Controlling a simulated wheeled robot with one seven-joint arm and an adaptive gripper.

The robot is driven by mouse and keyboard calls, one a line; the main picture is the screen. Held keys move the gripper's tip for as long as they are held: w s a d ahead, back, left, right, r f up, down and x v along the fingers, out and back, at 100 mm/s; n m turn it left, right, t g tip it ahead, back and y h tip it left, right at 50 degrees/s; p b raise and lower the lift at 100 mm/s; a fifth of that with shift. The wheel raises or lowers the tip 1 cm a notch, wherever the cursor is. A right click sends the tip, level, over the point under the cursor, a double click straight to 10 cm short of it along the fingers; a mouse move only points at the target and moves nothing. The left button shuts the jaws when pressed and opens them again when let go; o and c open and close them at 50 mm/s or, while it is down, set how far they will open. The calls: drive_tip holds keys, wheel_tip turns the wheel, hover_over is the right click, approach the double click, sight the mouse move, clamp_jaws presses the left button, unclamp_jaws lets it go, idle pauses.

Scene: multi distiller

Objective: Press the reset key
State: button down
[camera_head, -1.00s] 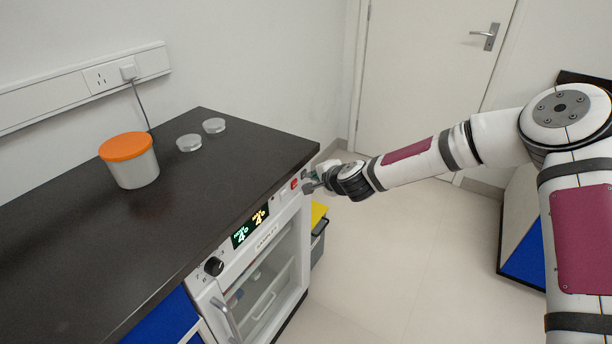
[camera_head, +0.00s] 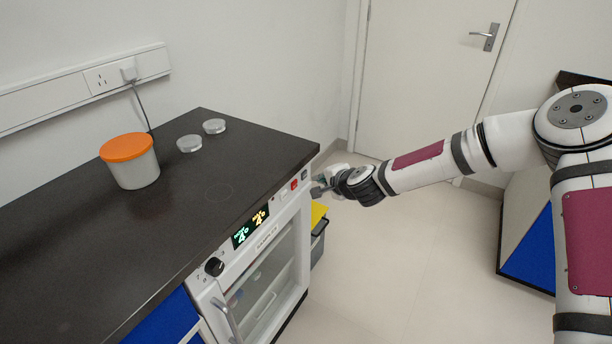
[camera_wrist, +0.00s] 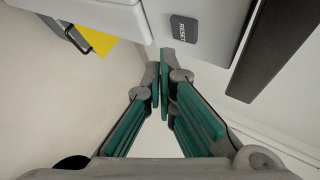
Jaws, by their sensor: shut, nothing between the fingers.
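The reset key (camera_wrist: 184,29) is a dark grey rectangular button marked RESET on a white front panel in the wrist view. In the head view a dark key (camera_head: 304,174) at the far right end of the panel appears to be the same one. My gripper (camera_wrist: 160,62) is shut and empty, its fingertips together just below and left of the key in the wrist view. A gap shows between them in that picture. In the head view my gripper (camera_head: 317,190) is just right of the panel, close to the keys. I cannot tell whether the key is pressed in.
A red switch (camera_head: 294,185), a lit display (camera_head: 250,228) and a black knob (camera_head: 214,266) share the white panel, under the dark worktop (camera_head: 90,240). An orange-lidded tub (camera_head: 134,170) stands on top. A yellow-lidded bin (camera_head: 318,212) is below my gripper.

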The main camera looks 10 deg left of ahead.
drive_tip(key=shift+s+d+p, duration=0.15)
drive_tip(key=shift+s+d, duration=0.15)
drive_tip(key=shift+d, duration=0.45)
drive_tip(key=shift+s+d+p, duration=0.1)
drive_tip(key=shift+s+d, duration=0.15)
drive_tip(key=shift+d, duration=0.45)
drive_tip(key=shift+s+d+p, duration=0.15)
drive_tip(key=shift+s+d, duration=0.15)
drive_tip(key=shift+d, duration=0.45)
drive_tip(key=shift+r, duration=0.15)
